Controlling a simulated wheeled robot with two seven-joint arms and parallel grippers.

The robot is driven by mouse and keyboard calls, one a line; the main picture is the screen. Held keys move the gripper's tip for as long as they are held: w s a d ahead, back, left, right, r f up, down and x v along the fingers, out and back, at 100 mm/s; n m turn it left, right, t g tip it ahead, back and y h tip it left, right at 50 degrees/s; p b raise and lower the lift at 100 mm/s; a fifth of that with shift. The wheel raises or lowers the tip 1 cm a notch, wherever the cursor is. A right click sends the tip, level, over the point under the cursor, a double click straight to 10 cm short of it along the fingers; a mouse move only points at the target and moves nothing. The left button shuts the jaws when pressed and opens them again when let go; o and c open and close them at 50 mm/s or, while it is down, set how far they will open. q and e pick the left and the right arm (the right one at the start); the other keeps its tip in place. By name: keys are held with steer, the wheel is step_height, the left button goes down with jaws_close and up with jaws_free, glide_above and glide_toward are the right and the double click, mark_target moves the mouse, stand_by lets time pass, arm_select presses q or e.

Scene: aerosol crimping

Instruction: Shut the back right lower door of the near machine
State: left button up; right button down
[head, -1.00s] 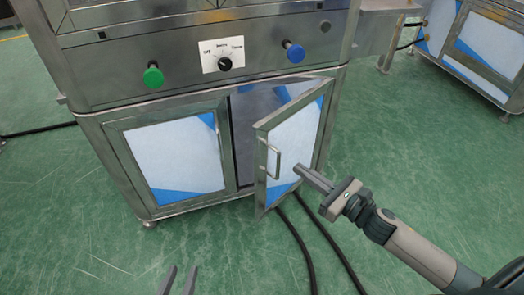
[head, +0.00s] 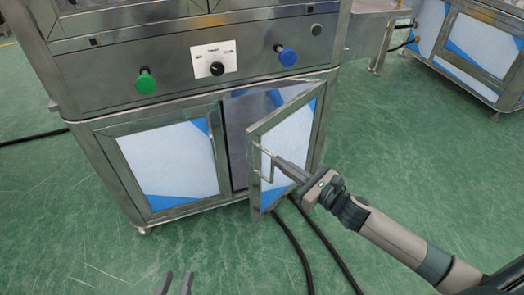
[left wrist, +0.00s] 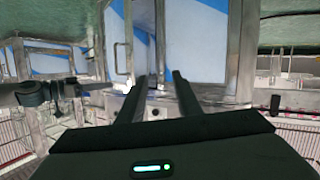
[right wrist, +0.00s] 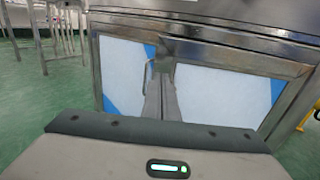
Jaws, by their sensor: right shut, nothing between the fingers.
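The right lower door (head: 290,128) of the near machine stands ajar, hinged on its right, its free edge swung out from the frame. It has a white panel with blue corners and a metal bar handle (head: 264,162) near the free edge. My right gripper (head: 277,160) is shut and empty, its fingertips at the handle; I cannot tell whether they touch. In the right wrist view the handle (right wrist: 148,75) shows just beyond the closed fingers (right wrist: 161,82). My left gripper (head: 175,281) is open and empty at the bottom edge, well short of the machine; its parted fingers show in the left wrist view (left wrist: 157,80).
The left lower door (head: 170,160) is shut. A green button (head: 145,82), a selector knob (head: 217,69) and a blue button (head: 286,56) sit above. Black cables (head: 300,240) lie on the floor below the open door. Another machine (head: 475,45) stands back right.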

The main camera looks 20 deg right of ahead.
mark_target(253, 145)
steer(key=x, duration=0.7)
arm_select(q)
steer(key=shift+w+d+r+t, duration=0.1)
steer(key=shift+d+r+t, duration=0.1)
steer(key=shift+r, duration=0.2)
steer(key=shift+w+d+r+t, duration=0.1)
steer(key=shift+d+r+t, duration=0.1)
steer(key=shift+r, duration=0.2)
arm_select(e)
steer(key=shift+w+a, duration=0.3)
steer(key=shift+w, duration=0.15)
arm_select(q)
steer(key=shift+a, duration=0.1)
arm_select(e)
steer(key=shift+w, duration=0.1)
